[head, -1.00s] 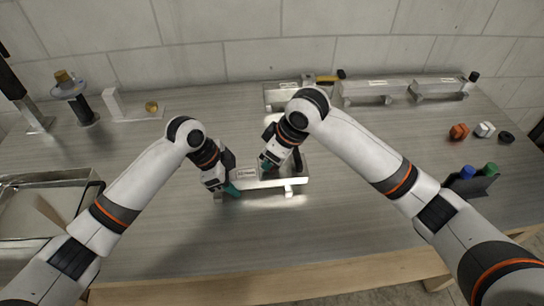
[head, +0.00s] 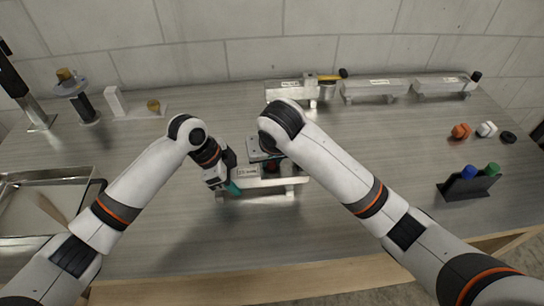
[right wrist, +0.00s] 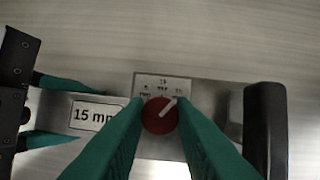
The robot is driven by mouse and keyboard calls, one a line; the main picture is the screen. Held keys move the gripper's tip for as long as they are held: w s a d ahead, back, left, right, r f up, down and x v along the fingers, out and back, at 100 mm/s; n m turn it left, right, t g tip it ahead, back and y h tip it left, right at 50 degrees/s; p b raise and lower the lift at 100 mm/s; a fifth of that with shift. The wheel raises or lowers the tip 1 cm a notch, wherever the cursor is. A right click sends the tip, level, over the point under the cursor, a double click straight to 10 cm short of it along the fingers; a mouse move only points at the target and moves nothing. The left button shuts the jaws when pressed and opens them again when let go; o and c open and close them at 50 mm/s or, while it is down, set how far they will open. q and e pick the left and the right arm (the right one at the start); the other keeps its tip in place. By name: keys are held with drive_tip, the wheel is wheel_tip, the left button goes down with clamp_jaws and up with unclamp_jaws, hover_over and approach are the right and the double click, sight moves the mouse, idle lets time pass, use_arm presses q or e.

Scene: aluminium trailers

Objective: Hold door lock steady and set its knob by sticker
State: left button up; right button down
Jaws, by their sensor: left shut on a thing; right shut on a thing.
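The door lock (head: 275,183) is a pale metal bar lying on the table in front of me. In the right wrist view it (right wrist: 220,112) carries a sticker (right wrist: 92,114) reading "15 mm", a small marked scale plate (right wrist: 163,88), a red knob (right wrist: 156,123) and a black handle (right wrist: 265,130) at its right end. The knob's white pointer slants to the upper right; the scale figures are too small to read surely. My left gripper (head: 233,186) is shut on the lock's left end. My right gripper (right wrist: 160,104) is shut on the knob, its teal fingers on either side.
More metal bars stand along the back, one (head: 290,91) behind the lock, another (head: 374,87) further right. A marker holder (head: 466,188) and small orange (head: 461,131), white (head: 486,129) and black (head: 508,137) pieces are right. A metal tray (head: 62,174) is left.

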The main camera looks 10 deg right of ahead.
drive_tip(key=shift+r+m, duration=0.1)
drive_tip(key=shift+m, duration=0.5)
drive_tip(key=c, duration=1.2)
unclamp_jaws()
drive_tip(key=v, duration=1.2)
drive_tip(key=shift+a, duration=0.2)
use_arm(q)
drive_tip(key=o, duration=1.3)
drive_tip(key=shift+r, duration=0.15)
